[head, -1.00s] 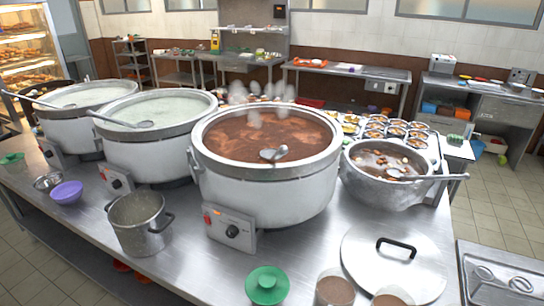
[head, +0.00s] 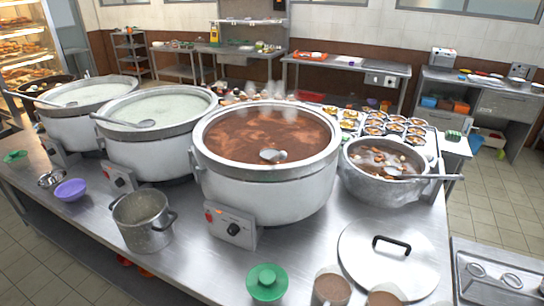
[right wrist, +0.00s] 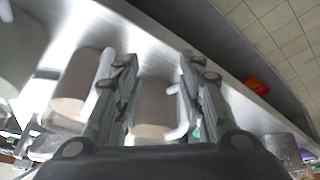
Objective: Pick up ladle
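Several ladles show in the head view. One ladle (head: 272,155) rests in the large pot of brown soup (head: 265,185), with mostly its bowl end visible. Another ladle (head: 138,124) lies across the middle pot of white congee (head: 160,157). A third ladle (head: 62,103) lies across the left white pot (head: 90,124). A long-handled ladle (head: 420,177) leans out of the smaller metal pot (head: 375,185) at right. My right gripper (right wrist: 158,62) is open in the right wrist view, with a beige cup (right wrist: 154,108) visible beyond its fingers. Neither gripper shows in the head view.
A round lid (head: 388,262) with a black handle lies at the front right.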

